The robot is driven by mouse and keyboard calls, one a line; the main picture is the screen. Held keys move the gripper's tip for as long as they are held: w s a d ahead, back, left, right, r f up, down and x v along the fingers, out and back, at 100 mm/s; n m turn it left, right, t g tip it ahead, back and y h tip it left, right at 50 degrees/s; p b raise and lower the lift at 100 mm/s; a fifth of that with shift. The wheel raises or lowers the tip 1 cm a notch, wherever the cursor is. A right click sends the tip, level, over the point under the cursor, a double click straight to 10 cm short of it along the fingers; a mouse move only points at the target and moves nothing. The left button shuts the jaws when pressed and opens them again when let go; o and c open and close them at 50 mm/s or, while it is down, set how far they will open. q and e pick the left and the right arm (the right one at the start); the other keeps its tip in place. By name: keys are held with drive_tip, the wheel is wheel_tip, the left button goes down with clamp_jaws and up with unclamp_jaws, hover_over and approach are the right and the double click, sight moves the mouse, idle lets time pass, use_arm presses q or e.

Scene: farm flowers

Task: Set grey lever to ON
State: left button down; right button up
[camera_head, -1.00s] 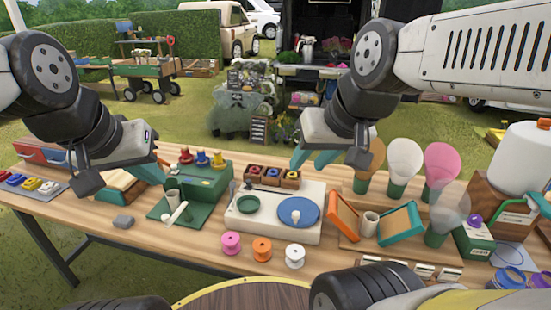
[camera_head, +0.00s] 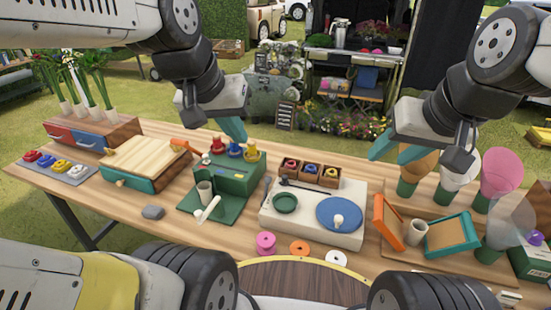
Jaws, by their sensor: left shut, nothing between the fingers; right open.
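A green box (camera_head: 236,178) stands left of the table's middle, with red, blue and yellow pieces on top. A pale grey-white handle (camera_head: 208,210) lies tilted on its low front plate, beside a small cup (camera_head: 205,192). A grey panel (camera_head: 84,178) at the far left carries a row of red, blue, yellow and whitish pieces. I cannot tell which piece is the grey lever, and no ON mark is readable. My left gripper (camera_head: 233,129) is shut and empty above and behind the green box. My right gripper (camera_head: 395,151) is open and empty above the back right of the table.
A wooden-topped box (camera_head: 150,158) stands between the panel and the green box. A grey stone (camera_head: 153,212) lies in front. A white board (camera_head: 310,228) with a blue disc is right of the green box.

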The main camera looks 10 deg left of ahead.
use_arm(q)
drive_tip(key=w+f+n+g, duration=0.1)
drive_tip(key=w+g, duration=0.1)
drive_tip(key=w, duration=0.8)
drive_tip(key=n+g+y, duration=0.2)
drive_tip(key=g+y, duration=0.1)
drive_tip(key=g, duration=0.1)
hover_over(266, 191)
drive_tip(key=w, duration=0.6)
wheel_tip(266, 191, down, 11)
drive_tip(key=w+f+g+y, duration=0.1)
drive_tip(key=w+f, duration=0.3)
drive_tip(key=f, duration=0.3)
drive_tip(key=shift+d, duration=0.25)
drive_tip(key=shift+w+f, duration=0.1)
drive_tip(key=f, duration=0.3)
drive_tip(key=s+a+f, duration=0.1)
drive_tip(key=f, duration=0.2)
drive_tip(key=a+f, duration=0.1)
drive_tip(key=f, duration=0.3)
drive_tip(key=shift+s, duration=0.35)
drive_tip(key=shift+s+d+r, duration=0.35)
drive_tip(key=shift+s+r, duration=0.2)
drive_tip(key=shift+s, duration=0.3)
drive_tip(key=shift+s+d+r, duration=0.35)
drive_tip(key=shift+s+r, duration=0.15)
drive_tip(key=shift+s, duration=0.3)
